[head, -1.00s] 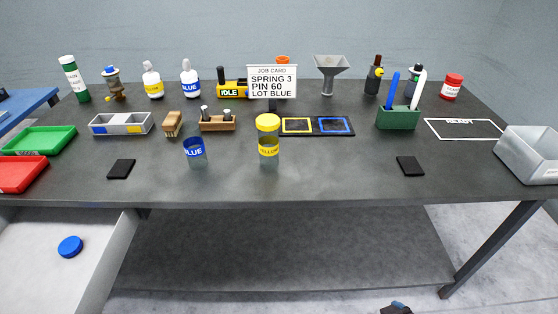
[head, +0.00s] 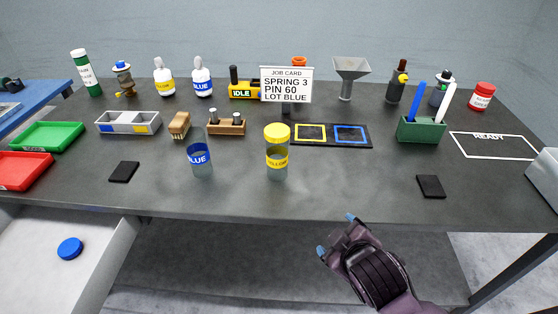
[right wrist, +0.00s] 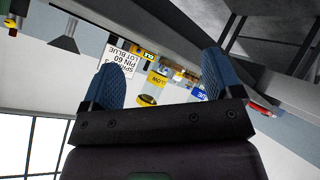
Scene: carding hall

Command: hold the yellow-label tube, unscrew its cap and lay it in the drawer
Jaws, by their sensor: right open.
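The yellow-label tube (head: 277,162) stands upright on the table with its yellow cap (head: 277,132) on. It also shows upside down in the right wrist view (right wrist: 151,92), between my fingers but well beyond them. The drawer (head: 45,262) is open at the lower left, with a blue cap (head: 70,249) lying in it. The blue-label tube (head: 200,162) stands uncapped left of the yellow one. My right gripper (head: 336,234) is open and empty, in front of the table edge, right of and nearer than the yellow-label tube. My left gripper is not in view.
Behind the tubes are a job card (head: 286,85), a wooden block with pins (head: 227,127) and a black mat (head: 331,134) with coloured squares. A green pen holder (head: 421,130) stands at right. Black pads (head: 430,186) lie near the front edge. The front middle table is clear.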

